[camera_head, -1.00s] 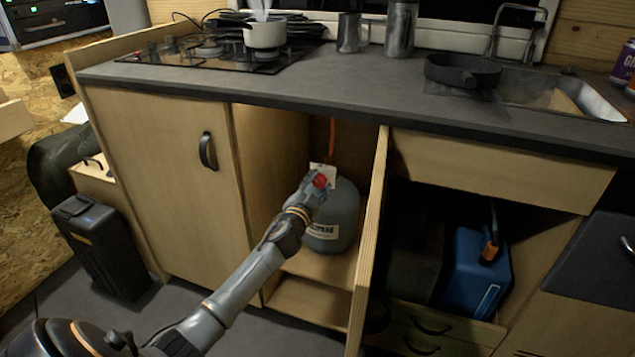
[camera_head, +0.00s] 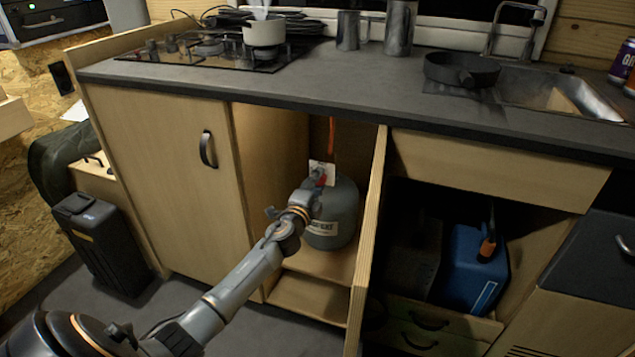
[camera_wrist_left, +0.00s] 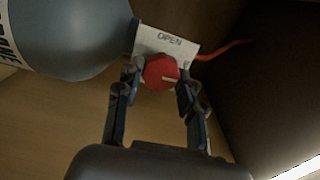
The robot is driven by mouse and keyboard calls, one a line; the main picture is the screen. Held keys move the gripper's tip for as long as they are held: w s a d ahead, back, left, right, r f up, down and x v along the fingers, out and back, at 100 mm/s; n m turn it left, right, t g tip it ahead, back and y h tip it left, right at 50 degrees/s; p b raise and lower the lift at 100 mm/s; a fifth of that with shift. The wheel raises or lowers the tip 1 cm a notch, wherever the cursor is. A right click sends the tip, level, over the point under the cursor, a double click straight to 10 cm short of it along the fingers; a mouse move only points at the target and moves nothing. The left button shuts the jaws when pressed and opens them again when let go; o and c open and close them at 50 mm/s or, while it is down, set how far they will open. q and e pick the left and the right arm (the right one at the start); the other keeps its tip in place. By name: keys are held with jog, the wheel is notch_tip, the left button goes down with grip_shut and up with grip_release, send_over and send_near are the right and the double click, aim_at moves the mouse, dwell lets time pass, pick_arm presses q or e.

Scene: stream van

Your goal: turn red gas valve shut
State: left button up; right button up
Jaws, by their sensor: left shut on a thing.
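The red gas valve knob (camera_wrist_left: 161,72) sits in front of a white plate marked OPEN (camera_wrist_left: 166,41) in the left wrist view. The grey gas bottle (camera_head: 338,212) stands upright in the open cupboard, with a red-orange hose rising from its top. My left gripper (camera_head: 318,183) reaches into the cupboard at the top of the bottle. In the left wrist view its two fingers (camera_wrist_left: 160,75) are closed on either side of the red knob. In the head view the gripper hides most of the knob. My right gripper is not in view.
The cupboard's open door (camera_head: 369,240) stands just right of the bottle. A closed cabinet door (camera_head: 165,180) is to the left. The dark worktop (camera_head: 340,80) runs above the opening. A blue canister (camera_head: 475,270) sits in the compartment to the right.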

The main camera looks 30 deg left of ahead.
pick_arm(q)
jog(key=shift+m, duration=0.4)
jog(key=o, duration=1.2)
jog(key=shift+c, duration=0.2)
jog(key=v, duration=1.2)
jog(key=shift+f, duration=0.1)
